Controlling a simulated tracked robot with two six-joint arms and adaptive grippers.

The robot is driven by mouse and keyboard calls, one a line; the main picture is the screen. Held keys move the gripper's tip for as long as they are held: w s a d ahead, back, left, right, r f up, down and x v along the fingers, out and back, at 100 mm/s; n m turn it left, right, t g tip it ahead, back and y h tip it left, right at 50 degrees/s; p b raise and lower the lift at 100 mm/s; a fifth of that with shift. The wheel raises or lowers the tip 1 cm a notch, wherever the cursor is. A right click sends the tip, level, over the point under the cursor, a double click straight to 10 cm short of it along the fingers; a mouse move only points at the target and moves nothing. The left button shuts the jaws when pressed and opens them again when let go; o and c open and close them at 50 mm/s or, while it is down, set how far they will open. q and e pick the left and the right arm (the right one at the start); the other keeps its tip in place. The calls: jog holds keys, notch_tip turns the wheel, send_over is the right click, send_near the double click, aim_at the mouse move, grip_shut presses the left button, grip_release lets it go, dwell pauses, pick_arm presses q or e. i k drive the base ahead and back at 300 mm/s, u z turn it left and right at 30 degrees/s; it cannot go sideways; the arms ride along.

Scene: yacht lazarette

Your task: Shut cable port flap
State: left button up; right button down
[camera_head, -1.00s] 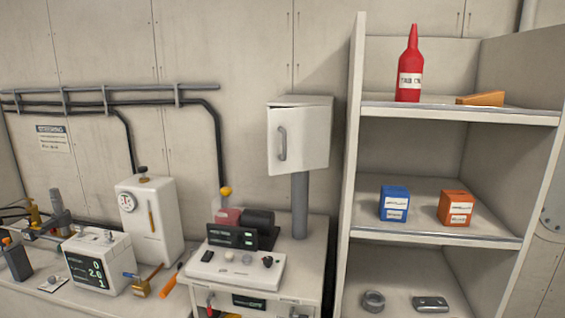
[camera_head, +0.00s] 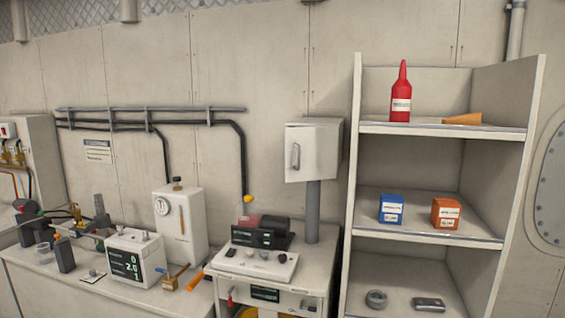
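No part that I can clearly tell as a cable port flap shows in the head view. A pale box (camera_head: 313,150) with a grey vertical handle (camera_head: 295,157) on its front stands on a grey post at the wall. Its front looks flush or nearly so; I cannot tell whether it is fully shut. An oval bolted plate (camera_head: 551,185) is on the wall at the far right, cut off by the picture edge. Neither of my grippers is in view.
A bench (camera_head: 120,298) at left carries instruments, including a box with a green display (camera_head: 134,256). A cabinet (camera_head: 278,285) with a control panel stands in the middle. An open shelf (camera_head: 430,128) at right holds a red bottle (camera_head: 401,95) and blue and orange boxes.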

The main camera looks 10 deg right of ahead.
aim_at(311, 153)
jog(key=u, duration=0.15)
jog(key=i, duration=1)
jog(key=z, duration=0.05)
